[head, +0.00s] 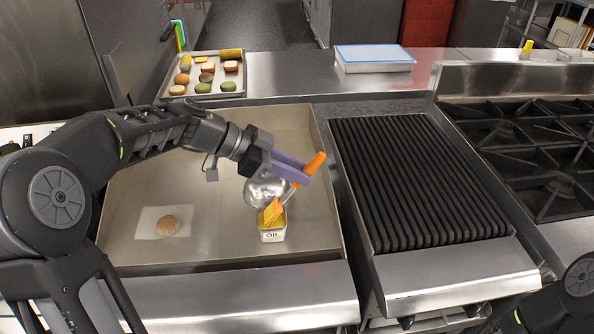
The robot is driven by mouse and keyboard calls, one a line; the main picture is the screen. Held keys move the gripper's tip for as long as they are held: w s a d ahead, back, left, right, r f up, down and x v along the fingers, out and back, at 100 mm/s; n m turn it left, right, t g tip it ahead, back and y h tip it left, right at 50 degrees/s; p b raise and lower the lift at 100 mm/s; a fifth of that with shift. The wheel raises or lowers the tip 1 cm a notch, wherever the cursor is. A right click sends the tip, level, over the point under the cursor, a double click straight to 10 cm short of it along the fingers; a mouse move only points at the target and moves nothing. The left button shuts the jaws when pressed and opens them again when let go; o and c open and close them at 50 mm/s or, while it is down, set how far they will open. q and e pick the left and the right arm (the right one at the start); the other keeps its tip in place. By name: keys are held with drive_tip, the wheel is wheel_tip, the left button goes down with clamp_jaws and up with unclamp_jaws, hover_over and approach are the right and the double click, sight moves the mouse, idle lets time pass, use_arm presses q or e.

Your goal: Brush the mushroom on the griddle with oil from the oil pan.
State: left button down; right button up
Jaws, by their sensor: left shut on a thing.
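My left gripper (298,174), with purple fingers, is shut on the orange handle of a brush (314,163). The brush slants down to the left, and its yellow-orange bristles are at the opening of the small oil pan (273,234), labelled OIL. I cannot tell how deep the bristles reach. The oil pan stands on the griddle (215,250), right of its middle. The round brown mushroom (168,226) lies on a pale square sheet at the griddle's left, apart from the brush. My right gripper is out of view.
A shiny metal bowl or dome (266,190) is just behind the oil pan, partly hidden by my left gripper. A ribbed grill (420,185) and burners (530,150) are to the right. A food tray (214,62) stands at the back. The griddle between mushroom and oil pan is clear.

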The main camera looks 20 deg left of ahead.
sight(318, 154)
use_arm(q)
drive_tip(key=shift+f+b, duration=0.15)
drive_tip(key=shift+b, duration=0.25)
idle(1.0)
idle(0.8)
drive_tip(key=shift+r+p, duration=1.05)
drive_tip(key=shift+r, duration=2.6)
